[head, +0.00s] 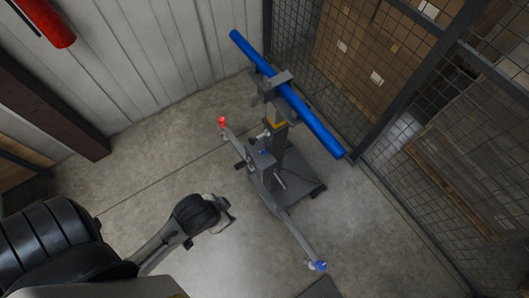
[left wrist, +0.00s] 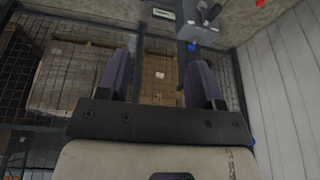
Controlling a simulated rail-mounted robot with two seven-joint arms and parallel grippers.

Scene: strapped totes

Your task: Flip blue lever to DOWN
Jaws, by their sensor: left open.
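In the head view, the blue lever (head: 318,265) is a long grey arm with a blue end. It slopes from the base of a grey stand toward the lower right. A similar grey arm with a red end (head: 222,121) points to the upper left. My left gripper (head: 231,212) is left of the stand, apart from the blue end. In the left wrist view, its two dark fingers (left wrist: 158,80) are spread with nothing held. A grey bar with a blue end (left wrist: 193,47) shows beyond the right finger; I cannot tell how far away. My right gripper is not in view.
The grey stand (head: 270,175) carries a long blue bar (head: 290,97) at its top. A wire mesh cage (head: 400,120) with cardboard boxes (head: 350,60) stands behind to the right. A white panel wall (head: 150,60) is at the back. Bare floor (head: 130,185) lies left of the stand.

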